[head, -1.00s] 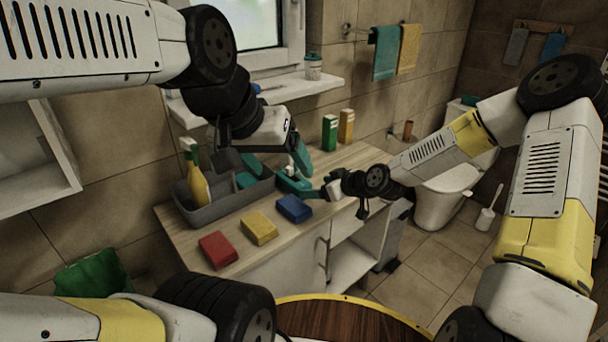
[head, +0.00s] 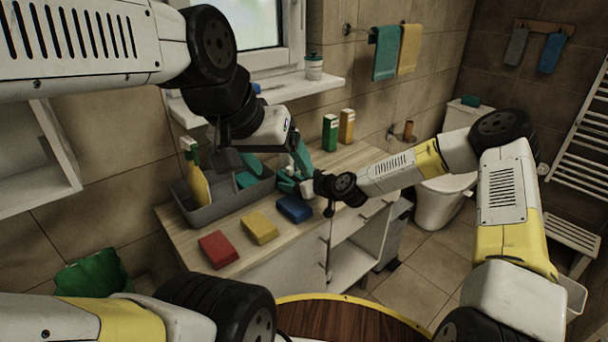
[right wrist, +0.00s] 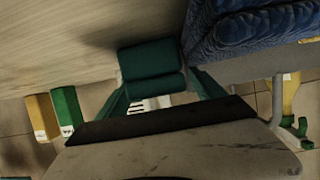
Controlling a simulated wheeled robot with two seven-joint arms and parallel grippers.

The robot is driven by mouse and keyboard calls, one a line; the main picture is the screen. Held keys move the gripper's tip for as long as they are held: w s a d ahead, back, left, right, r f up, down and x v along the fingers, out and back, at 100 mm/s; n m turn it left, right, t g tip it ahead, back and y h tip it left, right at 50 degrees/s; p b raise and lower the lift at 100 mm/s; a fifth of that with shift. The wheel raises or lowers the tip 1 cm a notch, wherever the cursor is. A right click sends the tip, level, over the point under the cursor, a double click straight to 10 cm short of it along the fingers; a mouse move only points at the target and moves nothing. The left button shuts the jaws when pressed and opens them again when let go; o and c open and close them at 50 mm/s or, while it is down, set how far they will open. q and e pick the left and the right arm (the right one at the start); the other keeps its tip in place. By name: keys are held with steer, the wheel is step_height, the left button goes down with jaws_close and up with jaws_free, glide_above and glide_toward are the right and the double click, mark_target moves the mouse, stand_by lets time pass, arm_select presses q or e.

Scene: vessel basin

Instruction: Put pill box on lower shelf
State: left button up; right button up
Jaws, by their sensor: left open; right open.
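Two small upright cartons stand at the back of the counter, one green (head: 330,132) and one orange-yellow (head: 346,126), both with pale labels. I cannot tell which item is the pill box. They also show at the left of the right wrist view, green (right wrist: 68,112) and yellow (right wrist: 42,115). The open cabinet below the counter has a lower shelf (head: 350,265). My left gripper (head: 272,168) is open above the grey bin. My right gripper (head: 290,184) is open just behind the blue sponge (head: 295,208), with its teal fingers (right wrist: 152,66) low over the counter. I see nothing held.
A grey bin (head: 222,207) with a yellow bottle (head: 197,185) stands on the counter. Red (head: 218,249) and yellow (head: 259,228) sponges lie along the front edge. A cabinet handle (head: 328,258) sticks out below. A round wooden top (head: 345,318) is nearest me.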

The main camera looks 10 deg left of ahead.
steer(key=c, duration=1.7)
